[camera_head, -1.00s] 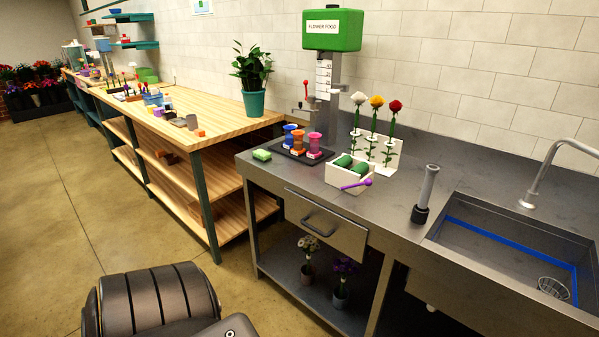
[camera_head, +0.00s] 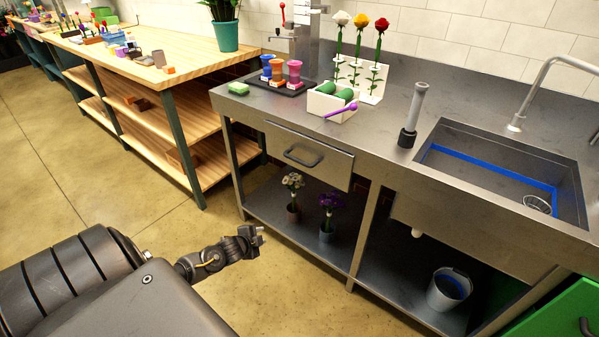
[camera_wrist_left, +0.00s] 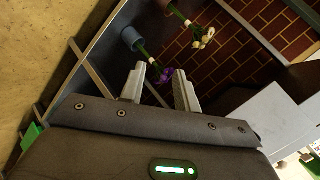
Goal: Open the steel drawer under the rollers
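The steel drawer (camera_head: 322,166) is under the counter top, below the white holder with green rollers (camera_head: 345,93). It looks shut, and its dark bar handle (camera_head: 303,155) is on the front. My left gripper (camera_head: 261,235) is low in front of the counter, below and to the left of the handle and apart from it. In the left wrist view my left gripper (camera_wrist_left: 160,70) has its two fingers apart with nothing held between them. I cannot clearly identify the drawer there. My right gripper is not in view.
The steel counter's lower shelf (camera_head: 285,228) holds potted white flowers (camera_head: 292,184), purple flowers (camera_head: 328,203) and a bucket (camera_head: 449,290). A sink (camera_head: 500,170) is at right, a wooden bench (camera_head: 150,72) at left. The floor before the drawer is clear.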

